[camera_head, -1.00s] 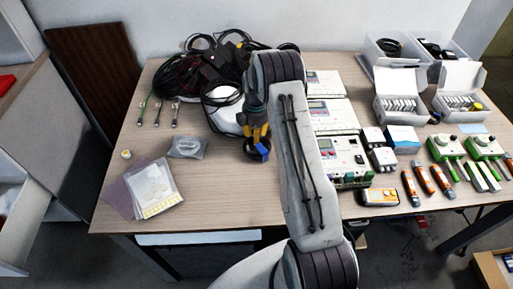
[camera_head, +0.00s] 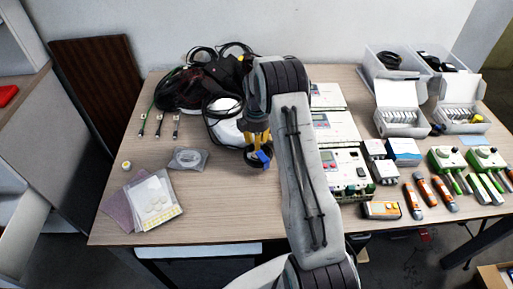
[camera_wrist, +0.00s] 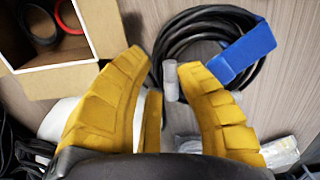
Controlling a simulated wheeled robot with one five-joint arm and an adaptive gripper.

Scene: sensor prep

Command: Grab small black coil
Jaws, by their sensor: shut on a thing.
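The small black coil (camera_wrist: 165,50) with a blue tag (camera_wrist: 243,52) shows in the wrist view at the tips of my yellow gripper (camera_wrist: 163,68). My gripper is shut on the near-left side of the coil, with a small grey piece beside the right fingertip. In the head view my gripper (camera_head: 258,140) points down left of my arm, and the blue tag (camera_head: 263,158) shows at its tips. Most of the coil is hidden there. I cannot tell whether the coil touches the table.
A carton (camera_wrist: 62,55) holding red and black rings is at the wrist view's upper left. A cable heap (camera_head: 185,88) lies behind my gripper. A clear bag (camera_head: 187,160) lies to the left. Boxy devices (camera_head: 345,170) stand right of my arm. The front middle table is clear.

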